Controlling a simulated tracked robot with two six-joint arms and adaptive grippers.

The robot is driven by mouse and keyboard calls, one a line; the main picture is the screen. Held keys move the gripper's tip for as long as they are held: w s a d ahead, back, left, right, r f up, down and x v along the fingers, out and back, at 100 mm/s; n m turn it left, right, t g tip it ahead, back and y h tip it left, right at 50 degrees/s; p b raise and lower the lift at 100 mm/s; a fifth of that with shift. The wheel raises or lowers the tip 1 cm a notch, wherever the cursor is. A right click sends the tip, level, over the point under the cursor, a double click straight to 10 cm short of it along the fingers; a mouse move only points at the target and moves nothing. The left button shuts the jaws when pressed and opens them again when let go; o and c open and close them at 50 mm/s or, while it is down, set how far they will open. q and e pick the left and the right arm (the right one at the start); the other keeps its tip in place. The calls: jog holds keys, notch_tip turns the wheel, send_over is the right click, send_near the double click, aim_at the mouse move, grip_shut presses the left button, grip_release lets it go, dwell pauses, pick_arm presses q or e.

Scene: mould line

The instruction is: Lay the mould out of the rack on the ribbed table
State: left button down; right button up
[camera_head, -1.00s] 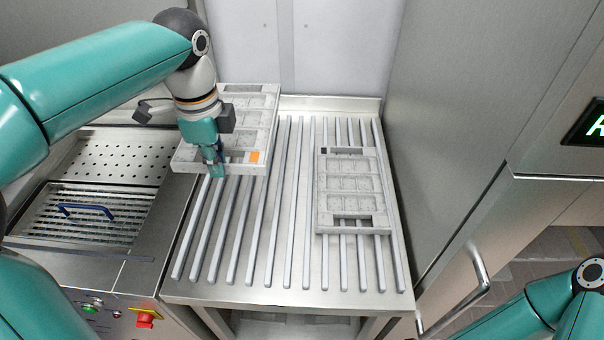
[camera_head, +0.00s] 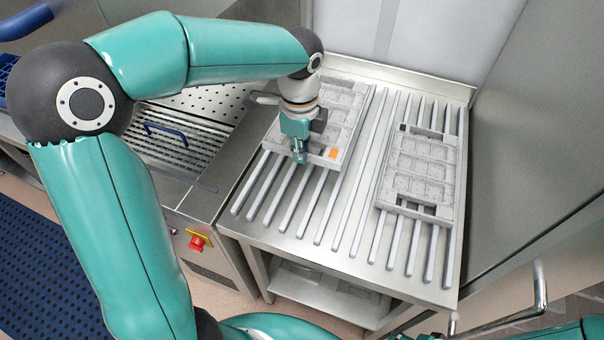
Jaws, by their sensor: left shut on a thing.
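A grey mould with an orange mark (camera_head: 341,132) lies at the back left of the ribbed table (camera_head: 338,217), flat on or just above the ribs. My left gripper (camera_head: 300,155) is shut on the near edge of this mould, and the arm hides part of its left side. A second grey mould (camera_head: 420,170) lies on the ribs at the right, apart from the first. The rack is not clearly in view. My right gripper is out of view.
Left of the table stands a steel unit with a perforated top, a blue handle (camera_head: 166,131) and a red emergency knob (camera_head: 197,243). A steel wall borders the table's right side. Front ribs and the gap between the moulds are free.

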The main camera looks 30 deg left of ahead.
aim_at(301, 186)
pick_arm(q)
notch_tip(301, 186, down, 10)
jog(key=shift+r, duration=0.1)
dwell(0.4)
jog(key=shift+f, duration=0.2)
jog(key=c, duration=1.3)
grip_release()
jog(key=shift+r, duration=0.15)
notch_tip(301, 186, up, 12)
jog(key=shift+s, duration=0.25)
